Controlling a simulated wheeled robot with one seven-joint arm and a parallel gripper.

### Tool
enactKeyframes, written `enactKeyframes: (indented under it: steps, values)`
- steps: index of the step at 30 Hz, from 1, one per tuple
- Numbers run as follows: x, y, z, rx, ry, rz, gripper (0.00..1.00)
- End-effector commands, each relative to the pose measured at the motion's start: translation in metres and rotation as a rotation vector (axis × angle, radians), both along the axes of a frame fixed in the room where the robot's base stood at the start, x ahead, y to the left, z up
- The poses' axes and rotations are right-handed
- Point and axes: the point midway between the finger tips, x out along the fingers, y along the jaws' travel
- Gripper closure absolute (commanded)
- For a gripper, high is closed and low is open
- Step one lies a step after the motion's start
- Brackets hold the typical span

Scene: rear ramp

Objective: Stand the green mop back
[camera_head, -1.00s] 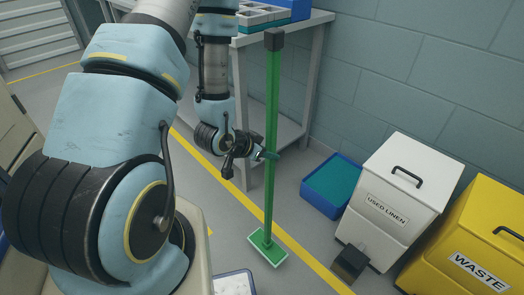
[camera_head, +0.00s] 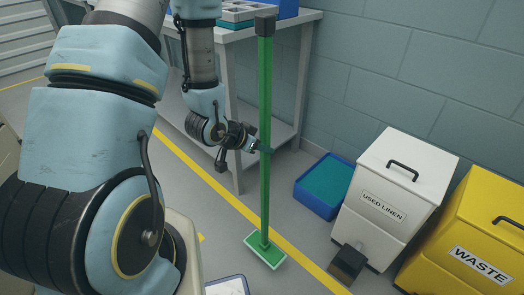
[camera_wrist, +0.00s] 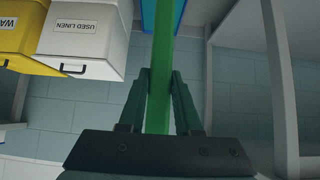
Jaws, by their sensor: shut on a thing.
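The green mop (camera_head: 265,140) stands upright in the head view, with a dark cap on top of its handle. Its flat green head (camera_head: 264,251) is low at the floor beside the yellow line; I cannot tell whether it touches. My gripper (camera_head: 262,146) is shut on the handle around its middle. In the wrist view the green handle (camera_wrist: 160,85) runs between the two dark fingers of my gripper (camera_wrist: 160,80). The fingers hide part of the handle.
A grey workbench (camera_head: 301,52) with trays stands behind the mop. A blue tub (camera_head: 308,199) sits on the floor by the wall. A white used linen bin (camera_head: 395,183) and a yellow waste bin (camera_head: 478,245) stand to the right. A yellow line (camera_head: 200,174) crosses the floor.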

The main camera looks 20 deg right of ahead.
Motion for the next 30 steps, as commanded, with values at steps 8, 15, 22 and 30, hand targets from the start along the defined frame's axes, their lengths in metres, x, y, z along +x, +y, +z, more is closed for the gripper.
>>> enactKeyframes:
  steps: [8,15,22,30]
  values:
    - [0.0026,-0.0040,-0.0006,-0.004,-0.006,-0.001,1.00]
    - [0.0038,-0.0061,-0.0004,-0.003,-0.007,0.000,1.00]
    - [0.0045,-0.0079,-0.0003,-0.003,-0.008,0.002,1.00]
    - [0.0049,-0.0096,-0.0006,0.001,-0.010,0.001,1.00]
